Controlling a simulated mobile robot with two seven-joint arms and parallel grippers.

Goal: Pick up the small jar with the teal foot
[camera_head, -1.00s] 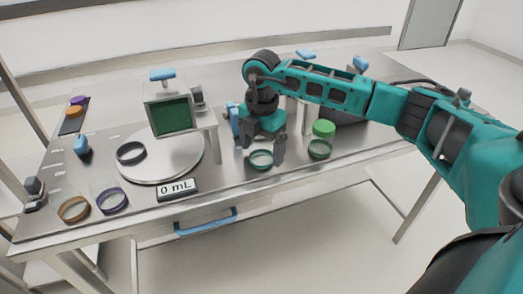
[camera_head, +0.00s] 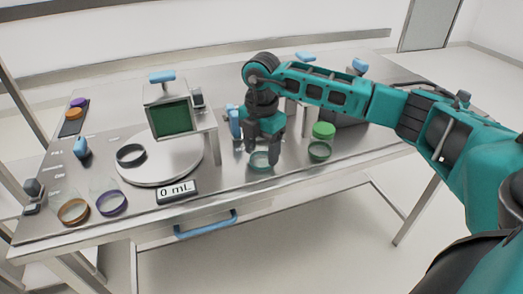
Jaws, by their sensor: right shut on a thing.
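The small clear jar with the teal foot (camera_head: 261,161) stands on the metal bench near its front edge, right of the round plate. My right gripper (camera_head: 263,155) comes down over it from above and is shut on it, one finger on each side. The fingers hide part of the jar's sides and upper part. I cannot see any gap between the jar's foot and the bench. My left gripper is not in view.
On the left are a round plate (camera_head: 160,168) bearing a dark-ringed jar (camera_head: 131,154), a "0 mL" display (camera_head: 177,191), and orange-footed (camera_head: 73,211) and purple-footed (camera_head: 112,203) jars.

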